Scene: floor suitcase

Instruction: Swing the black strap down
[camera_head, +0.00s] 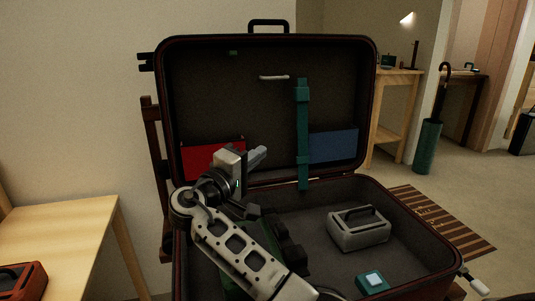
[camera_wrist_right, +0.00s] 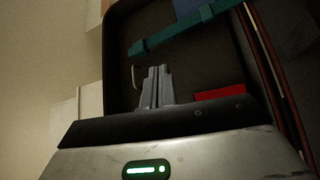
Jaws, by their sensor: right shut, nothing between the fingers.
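The suitcase (camera_head: 372,110) stands open with its lid upright. No clearly black strap shows. A dark teal strap (camera_head: 303,125) hangs upright on the inside of the lid, right of its middle. It also shows in the right wrist view (camera_wrist_right: 185,34), running slantwise beyond the fingertips. My right gripper (camera_head: 259,155) is shut and empty in front of the lid's lower part, left of the strap and apart from it in the picture. Its closed fingers show in the right wrist view (camera_wrist_right: 158,72). My left gripper is out of view.
A pale bar handle (camera_head: 274,77) sits on the lid above red (camera_head: 207,160) and blue (camera_head: 333,145) pockets. A grey handled case (camera_head: 358,233) and a teal box (camera_head: 372,283) lie in the base. A wooden table (camera_head: 70,235) stands left.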

